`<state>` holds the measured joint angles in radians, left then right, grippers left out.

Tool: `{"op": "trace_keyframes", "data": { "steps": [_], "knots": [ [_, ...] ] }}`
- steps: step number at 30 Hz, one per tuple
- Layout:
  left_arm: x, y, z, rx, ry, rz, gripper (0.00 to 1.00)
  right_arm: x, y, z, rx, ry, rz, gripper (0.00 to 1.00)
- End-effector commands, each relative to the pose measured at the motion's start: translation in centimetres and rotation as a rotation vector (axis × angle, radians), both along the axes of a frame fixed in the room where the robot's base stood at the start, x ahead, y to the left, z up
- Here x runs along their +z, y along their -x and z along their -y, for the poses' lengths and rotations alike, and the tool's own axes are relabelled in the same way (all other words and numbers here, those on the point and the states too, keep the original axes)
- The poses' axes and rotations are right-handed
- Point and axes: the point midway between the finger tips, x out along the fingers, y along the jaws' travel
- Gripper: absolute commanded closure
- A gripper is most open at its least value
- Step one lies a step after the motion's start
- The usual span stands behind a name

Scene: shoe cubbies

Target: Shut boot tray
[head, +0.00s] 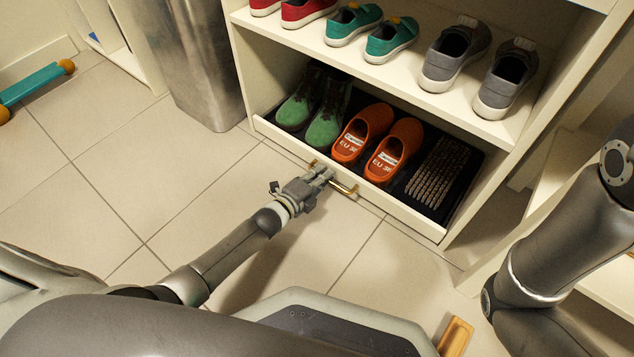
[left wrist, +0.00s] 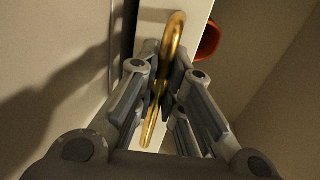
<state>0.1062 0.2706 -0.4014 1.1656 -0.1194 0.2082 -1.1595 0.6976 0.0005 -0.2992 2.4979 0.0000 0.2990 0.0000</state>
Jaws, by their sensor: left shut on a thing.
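The boot tray (head: 405,213) is the low cream-fronted pull-out at the bottom of the shoe cubby. Its front lies close to the front edges of the cubby's side walls; any small gap is hard to judge. It holds green boots (head: 324,118), orange shoes (head: 396,150) and a dark ribbed mat area. A brass bar handle (head: 346,191) is on its front and also shows in the left wrist view (left wrist: 174,38). My left gripper (head: 325,176) is shut on the middle of this handle, with its fingers (left wrist: 160,85) on both sides of the bar. My right gripper is out of view.
A shelf (head: 390,85) with red, teal and grey shoes is above the tray. A metal bin (head: 198,60) stands left of the cubby. A teal and orange object (head: 35,84) lies at far left.

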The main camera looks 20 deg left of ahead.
Motion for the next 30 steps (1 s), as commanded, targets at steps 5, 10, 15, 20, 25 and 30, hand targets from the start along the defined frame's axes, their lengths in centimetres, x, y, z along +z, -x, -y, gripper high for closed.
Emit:
{"op": "trace_keyframes", "data": {
  "steps": [5,10,15,20,25,30],
  "knots": [
    [0.1,-0.4,-0.1,0.006,-0.003,-0.003,1.0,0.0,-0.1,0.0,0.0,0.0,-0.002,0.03],
    [0.1,-0.5,-0.1,0.007,-0.002,-0.002,0.83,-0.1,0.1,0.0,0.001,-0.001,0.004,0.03],
    [0.2,-0.5,0.0,0.005,-0.001,-0.001,0.81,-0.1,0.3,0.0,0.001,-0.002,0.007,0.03],
    [0.2,-0.4,0.0,0.004,0.0,0.001,0.81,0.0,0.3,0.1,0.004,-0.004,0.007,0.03],
    [0.3,0.8,-0.4,0.004,-0.001,-0.002,0.81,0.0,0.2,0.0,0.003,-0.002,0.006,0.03],
    [0.7,3.5,-1.4,0.004,-0.003,-0.004,0.81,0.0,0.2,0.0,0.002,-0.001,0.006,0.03]
  ]
}}
